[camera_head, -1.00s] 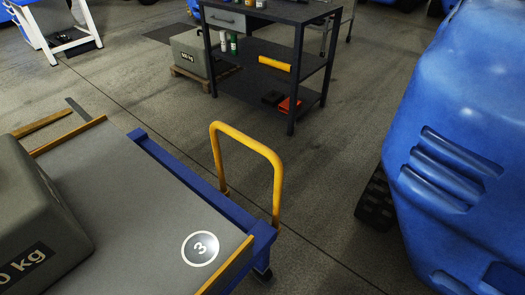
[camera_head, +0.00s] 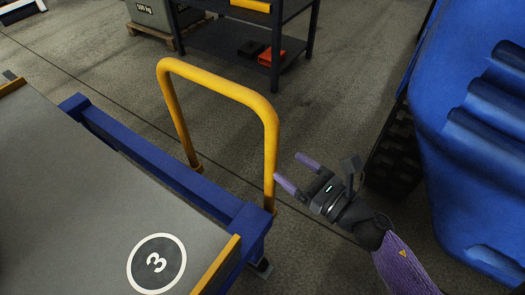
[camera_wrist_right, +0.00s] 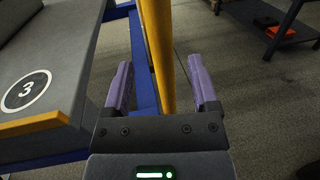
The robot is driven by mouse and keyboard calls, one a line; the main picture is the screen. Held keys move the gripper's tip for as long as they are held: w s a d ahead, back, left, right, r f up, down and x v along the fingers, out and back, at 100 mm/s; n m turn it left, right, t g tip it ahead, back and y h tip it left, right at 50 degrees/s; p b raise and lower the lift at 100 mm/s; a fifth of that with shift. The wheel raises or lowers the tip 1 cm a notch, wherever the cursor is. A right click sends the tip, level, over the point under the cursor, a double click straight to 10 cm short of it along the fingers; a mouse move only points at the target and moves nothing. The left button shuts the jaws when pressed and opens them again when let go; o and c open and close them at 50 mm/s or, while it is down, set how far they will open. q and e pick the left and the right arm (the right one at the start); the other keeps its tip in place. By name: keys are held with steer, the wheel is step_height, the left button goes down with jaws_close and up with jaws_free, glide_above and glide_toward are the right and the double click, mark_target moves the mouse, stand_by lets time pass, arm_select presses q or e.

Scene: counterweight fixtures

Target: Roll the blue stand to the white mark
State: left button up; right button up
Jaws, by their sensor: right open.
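The blue stand (camera_head: 165,165) has a grey top (camera_head: 75,190) with yellow edge strips and a round "3" label. Its yellow handle (camera_head: 222,87) rises as an upright loop at its right end. My right gripper (camera_head: 296,173) is open, just right of the handle's near post, fingers pointing at it. In the right wrist view the post (camera_wrist_right: 157,45) appears between the two spread fingers of the gripper (camera_wrist_right: 161,80); I cannot tell whether it lies inside the jaws or just beyond the tips. No white floor mark is visible. My left gripper is out of view.
A large blue machine body (camera_head: 460,140) with a dark track stands close on the right. A dark workbench (camera_head: 225,45) with an orange item (camera_head: 268,57) on its lower shelf stands behind. A grey weight (camera_head: 155,12) sits on a pallet. Floor between is clear.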

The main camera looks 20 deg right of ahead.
steer(key=x, duration=0.8)
jaws_close()
stand_by(1.1)
